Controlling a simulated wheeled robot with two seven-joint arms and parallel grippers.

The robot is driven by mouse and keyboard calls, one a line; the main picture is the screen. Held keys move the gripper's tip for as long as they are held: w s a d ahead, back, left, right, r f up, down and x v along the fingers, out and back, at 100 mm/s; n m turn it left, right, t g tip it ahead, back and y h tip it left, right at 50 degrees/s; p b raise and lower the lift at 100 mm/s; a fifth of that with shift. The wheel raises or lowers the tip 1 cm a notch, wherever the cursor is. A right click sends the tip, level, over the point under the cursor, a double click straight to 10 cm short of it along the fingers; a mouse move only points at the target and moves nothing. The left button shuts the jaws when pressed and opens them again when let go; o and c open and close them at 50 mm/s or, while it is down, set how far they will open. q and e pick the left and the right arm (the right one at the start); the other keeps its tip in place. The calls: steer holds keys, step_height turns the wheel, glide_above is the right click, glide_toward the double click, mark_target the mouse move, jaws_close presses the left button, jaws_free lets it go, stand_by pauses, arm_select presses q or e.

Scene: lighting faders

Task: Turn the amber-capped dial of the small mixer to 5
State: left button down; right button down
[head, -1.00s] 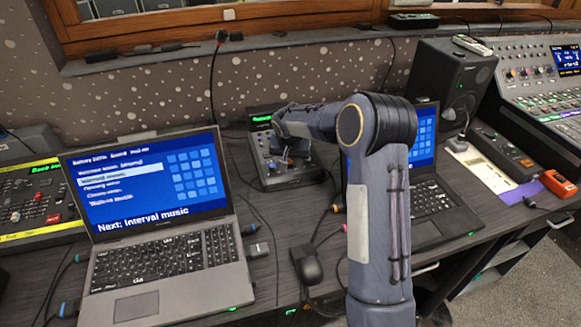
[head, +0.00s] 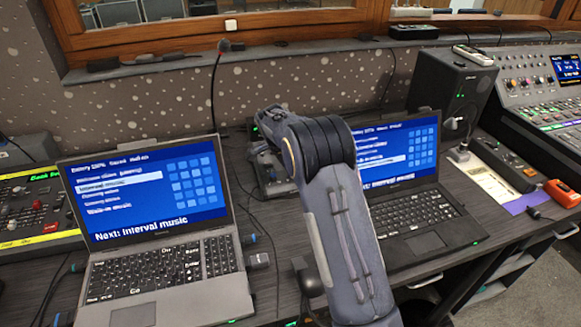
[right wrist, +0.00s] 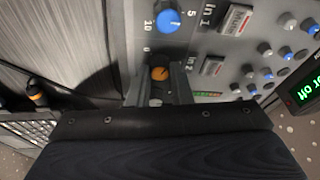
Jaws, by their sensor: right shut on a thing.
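The small mixer (head: 274,183) stands between the two laptops in the head view, mostly hidden behind my right arm. The right wrist view shows its grey panel (right wrist: 225,50) close up. The amber-capped dial (right wrist: 160,73) is there, between the fingertips of my right gripper (right wrist: 160,82), which is shut on it. A dark pointer mark shows on the cap, but I cannot read its setting. A blue-capped dial (right wrist: 168,20) with the numbers 0, 5 and 10 beside it sits just above. My left gripper is not in view.
A laptop (head: 165,270) stands left of the mixer and another laptop (head: 420,205) right of it. Several small blue and white knobs (right wrist: 265,72) and the buttons (right wrist: 236,18) are close to the right gripper. A black speaker (head: 455,85) stands at the back right.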

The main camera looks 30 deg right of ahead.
steer(key=m+p, duration=0.1)
steer(key=m, duration=0.1)
steer(key=m+g+p, duration=0.1)
steer(key=m, duration=0.2)
steer(key=shift+w+r+m+p, duration=0.1)
steer(key=shift+r+m+p, duration=0.05)
steer(key=shift+m+p, duration=0.2)
steer(key=m+p, duration=0.1)
steer(key=m, duration=0.1)
steer(key=m+g+y+p, duration=0.1)
steer(key=m, duration=0.2)
steer(key=shift+g, duration=0.3)
steer(key=shift+m+y+p, duration=0.25)
steer(key=shift+y+p, duration=0.05)
steer(key=c, duration=1.3)
jaws_free()
